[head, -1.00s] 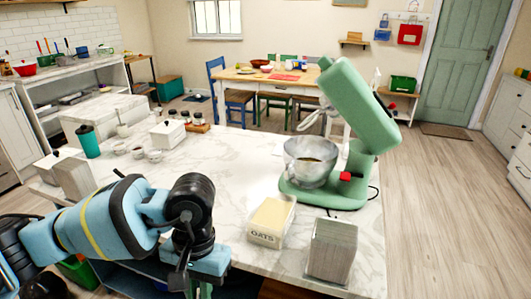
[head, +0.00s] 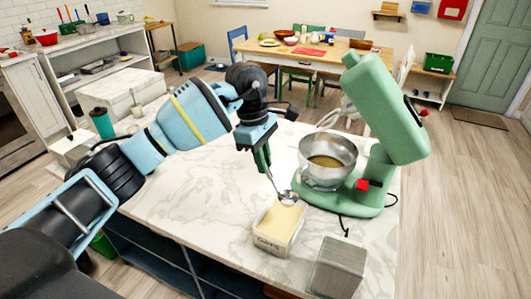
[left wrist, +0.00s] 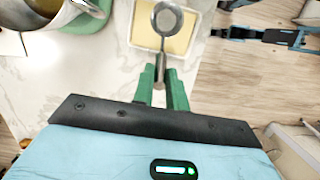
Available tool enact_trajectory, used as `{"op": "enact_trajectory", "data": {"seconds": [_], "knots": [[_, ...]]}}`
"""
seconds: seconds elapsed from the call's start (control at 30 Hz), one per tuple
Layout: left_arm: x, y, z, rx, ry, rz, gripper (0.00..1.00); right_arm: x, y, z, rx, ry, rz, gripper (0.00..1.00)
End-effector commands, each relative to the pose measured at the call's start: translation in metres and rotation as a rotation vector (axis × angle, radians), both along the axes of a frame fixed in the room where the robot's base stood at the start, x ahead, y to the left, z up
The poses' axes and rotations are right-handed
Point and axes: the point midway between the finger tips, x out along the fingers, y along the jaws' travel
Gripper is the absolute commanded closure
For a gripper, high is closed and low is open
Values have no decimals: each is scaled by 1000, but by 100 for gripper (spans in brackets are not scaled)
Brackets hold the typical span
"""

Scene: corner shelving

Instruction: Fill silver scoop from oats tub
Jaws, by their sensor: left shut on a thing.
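The oats tub (head: 268,240) is a pale, open-topped box with OATS lettering on its front. It stands on the marble counter, with a smooth cream surface of oats inside. My left gripper (head: 264,168) points down behind the tub, its green fingers shut on the handle of the silver scoop (head: 288,198). The scoop's round bowl is over the tub's far end, apparently above the oats. In the left wrist view, the bowl (left wrist: 166,18) overlaps the tub (left wrist: 178,42), beyond the gripper (left wrist: 160,84). The bowl looks grey inside. My right gripper is out of view.
A green stand mixer (head: 385,130) with a metal bowl (head: 327,160) stands close to the right of the gripper. A grey box-like container (head: 335,268) is at the counter's front right. The marble counter (head: 200,205) left of the tub is clear.

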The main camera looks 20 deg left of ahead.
Motion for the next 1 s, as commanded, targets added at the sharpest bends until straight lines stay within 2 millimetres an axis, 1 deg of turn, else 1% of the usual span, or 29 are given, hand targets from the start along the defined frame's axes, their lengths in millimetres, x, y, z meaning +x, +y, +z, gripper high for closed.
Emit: {"op": "enact_trajectory", "data": {"seconds": [0.33,1.0], "knots": [[0,1,-1,-7,2,-2,100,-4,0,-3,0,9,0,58],[0,1,-34,-7,3,-4,100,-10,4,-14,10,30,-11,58]]}}
